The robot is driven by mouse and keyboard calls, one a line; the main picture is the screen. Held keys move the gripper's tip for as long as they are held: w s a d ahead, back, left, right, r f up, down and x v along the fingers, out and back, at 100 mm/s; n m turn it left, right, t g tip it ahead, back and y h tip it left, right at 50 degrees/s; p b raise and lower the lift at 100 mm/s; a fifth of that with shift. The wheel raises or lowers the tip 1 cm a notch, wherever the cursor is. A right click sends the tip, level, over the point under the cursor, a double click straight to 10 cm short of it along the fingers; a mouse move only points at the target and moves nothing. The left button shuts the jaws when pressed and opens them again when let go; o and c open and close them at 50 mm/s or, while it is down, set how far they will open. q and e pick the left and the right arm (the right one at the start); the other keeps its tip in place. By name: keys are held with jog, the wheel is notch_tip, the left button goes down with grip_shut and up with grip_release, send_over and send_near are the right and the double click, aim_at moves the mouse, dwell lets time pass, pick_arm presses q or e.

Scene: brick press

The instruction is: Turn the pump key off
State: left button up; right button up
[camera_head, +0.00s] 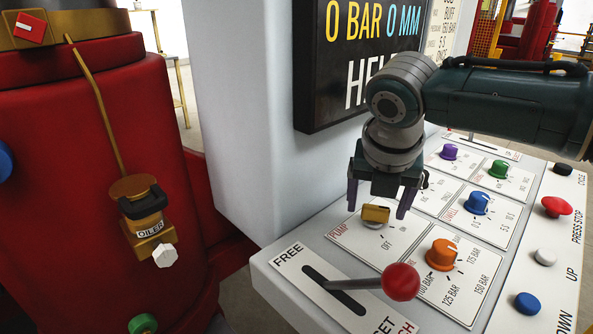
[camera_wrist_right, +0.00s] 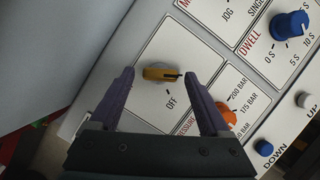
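The pump key (camera_head: 376,214) is a small brass-yellow key on the panel section marked PUMP, with an OFF label below it. In the right wrist view the key (camera_wrist_right: 162,74) lies crosswise, its dark line toward the right, and OFF is printed beneath it. My right gripper (camera_head: 379,204) is open above the key, its two purple fingers on either side of it. In the right wrist view the open fingers (camera_wrist_right: 160,90) stand apart, with nothing between them but the key on the panel beyond. Contact is not visible. My left gripper is not in view.
An orange pressure knob (camera_head: 442,254) and a red-balled lever (camera_head: 400,281) are close to the key. Blue (camera_head: 476,203), purple and green knobs stand behind. A red mushroom button (camera_head: 556,206) is at the right. A dark display (camera_head: 355,60) rises behind the gripper.

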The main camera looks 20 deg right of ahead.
grip_shut()
dwell(0.4)
jog(key=shift+m, duration=0.3)
jog(key=shift+a+m, duration=0.1)
jog(key=shift+m, duration=0.4)
jog(key=shift+w+m+g+h, duration=0.1)
jog(key=shift+m+g+h, duration=0.4)
jog(key=shift+m, duration=0.6)
jog(key=shift+w+a+f+m+g+b, duration=0.1)
jog(key=shift+m+g+b, duration=0.3)
jog(key=shift+m, duration=0.6)
jog(key=shift+m+g+h+b, duration=0.3)
jog(key=shift+m+b, duration=0.2)
jog(key=shift+m, duration=0.3)
